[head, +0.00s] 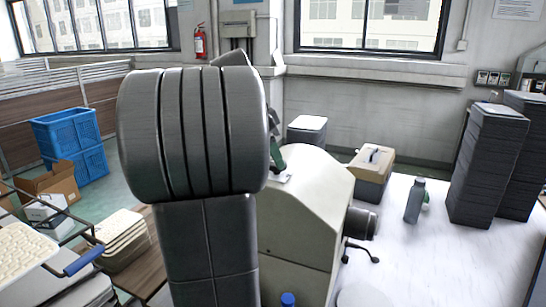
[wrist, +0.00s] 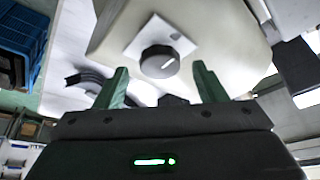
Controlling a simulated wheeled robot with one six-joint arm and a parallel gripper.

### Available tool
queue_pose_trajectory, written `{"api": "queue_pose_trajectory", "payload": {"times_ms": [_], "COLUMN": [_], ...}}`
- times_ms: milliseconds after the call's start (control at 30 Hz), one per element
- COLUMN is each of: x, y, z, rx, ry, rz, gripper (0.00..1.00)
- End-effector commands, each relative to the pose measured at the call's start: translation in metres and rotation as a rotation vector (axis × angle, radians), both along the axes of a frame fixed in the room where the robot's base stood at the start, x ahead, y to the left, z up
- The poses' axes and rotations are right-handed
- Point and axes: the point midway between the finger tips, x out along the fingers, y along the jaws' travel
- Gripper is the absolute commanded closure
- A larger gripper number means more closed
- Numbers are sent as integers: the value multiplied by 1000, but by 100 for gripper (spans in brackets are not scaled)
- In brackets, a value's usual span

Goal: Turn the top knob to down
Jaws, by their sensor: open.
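In the wrist view a round dark knob (wrist: 159,62) sits on a white square plate (wrist: 141,35) on a beige housing (wrist: 218,30). My gripper (wrist: 160,68) is open, with one green finger on each side of the knob in the picture. Gaps show between the knob and both fingers; I cannot tell how far off the knob is in depth. In the head view the beige housing (head: 310,205) stands behind my dark arm. One green finger of my gripper shows near its upper left edge; the knob is hidden there.
A dark cylinder (head: 361,222) sticks out of the housing's right side. A grey bottle (head: 414,202), a tan toolbox (head: 371,170) and dark stacks (head: 487,165) stand to the right. Blue crates (head: 70,145) are at the left.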

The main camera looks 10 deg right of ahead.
Motion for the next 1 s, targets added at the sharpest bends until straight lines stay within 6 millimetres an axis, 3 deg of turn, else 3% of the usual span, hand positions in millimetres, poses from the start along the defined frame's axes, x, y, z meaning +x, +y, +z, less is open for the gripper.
{"api": "queue_pose_trajectory", "payload": {"times_ms": [200,467,700,1000], "x": [1,1,1,1], "y": [-5,-6,-6,-6], "z": [-14,-14,-14,-14], "rx": [0,0,0,0], "ry": [1,1,1,-1], "rz": [0,0,0,33], "gripper": [36,36,80,80]}}
